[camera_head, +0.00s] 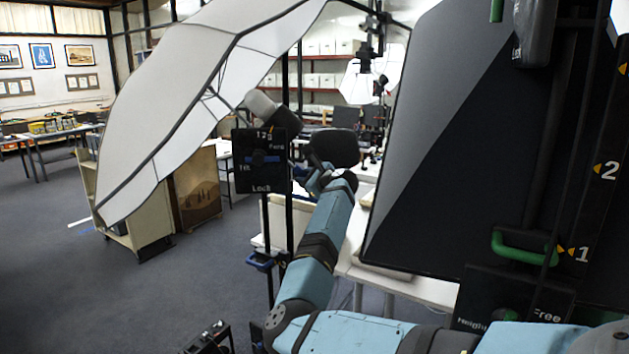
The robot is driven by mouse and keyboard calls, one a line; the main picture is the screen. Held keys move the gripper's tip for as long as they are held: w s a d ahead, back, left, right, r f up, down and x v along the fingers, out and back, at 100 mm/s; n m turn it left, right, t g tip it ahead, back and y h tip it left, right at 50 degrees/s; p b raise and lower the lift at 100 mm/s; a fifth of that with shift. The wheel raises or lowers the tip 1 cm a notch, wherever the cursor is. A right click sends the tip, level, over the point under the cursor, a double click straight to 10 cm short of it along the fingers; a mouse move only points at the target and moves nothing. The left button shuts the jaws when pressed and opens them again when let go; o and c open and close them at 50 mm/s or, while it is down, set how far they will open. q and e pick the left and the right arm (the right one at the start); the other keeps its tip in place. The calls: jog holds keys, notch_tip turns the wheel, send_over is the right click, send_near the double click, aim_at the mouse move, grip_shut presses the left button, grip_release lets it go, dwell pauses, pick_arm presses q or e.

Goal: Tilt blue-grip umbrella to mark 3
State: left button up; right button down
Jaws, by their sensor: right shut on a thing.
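The white umbrella (190,95) with dark ribs fills the upper left and is tilted. A black panel (262,175) in front of its stand carries the digits 1 2 3, a dark blue knob and the words Tilt and Lock. A small orange mark shows by the digits, too small to read exactly. My right arm reaches up from the lower right, and my right gripper (318,178) is just right of the panel. It is shut on the umbrella's grip, which is mostly hidden by the gripper. My left gripper is not in view.
A large black softbox (440,130) with a green handle (520,250) and marks 1 and 2 stands close on the right. A blue clamp (262,262) is low on the umbrella stand. A cream cart (115,205) stands behind the umbrella. The floor at left is clear.

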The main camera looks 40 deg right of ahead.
jog(key=shift+w+a+f+m, duration=0.15)
jog(key=shift+a+f+m, duration=0.15)
jog(key=shift+f, duration=0.3)
jog(key=shift+w+a+t, duration=0.1)
jog(key=shift+t, duration=0.2)
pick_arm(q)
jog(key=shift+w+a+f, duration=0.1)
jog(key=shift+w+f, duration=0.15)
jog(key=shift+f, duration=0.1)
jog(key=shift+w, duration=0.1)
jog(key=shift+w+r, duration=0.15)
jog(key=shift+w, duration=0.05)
pick_arm(e)
jog(key=c, duration=0.9)
grip_release()
jog(key=shift+s, duration=0.4)
pick_arm(q)
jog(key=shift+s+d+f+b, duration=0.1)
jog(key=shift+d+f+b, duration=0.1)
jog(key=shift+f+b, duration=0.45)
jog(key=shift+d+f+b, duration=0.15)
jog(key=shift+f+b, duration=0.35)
jog(key=shift+b, duration=0.1)
pick_arm(e)
jog(key=s, duration=0.3)
jog(key=s+r, duration=0.1)
jog(key=s, duration=0.7)
jog(key=shift+a+r, duration=0.25)
jog(key=shift+a, duration=0.15)
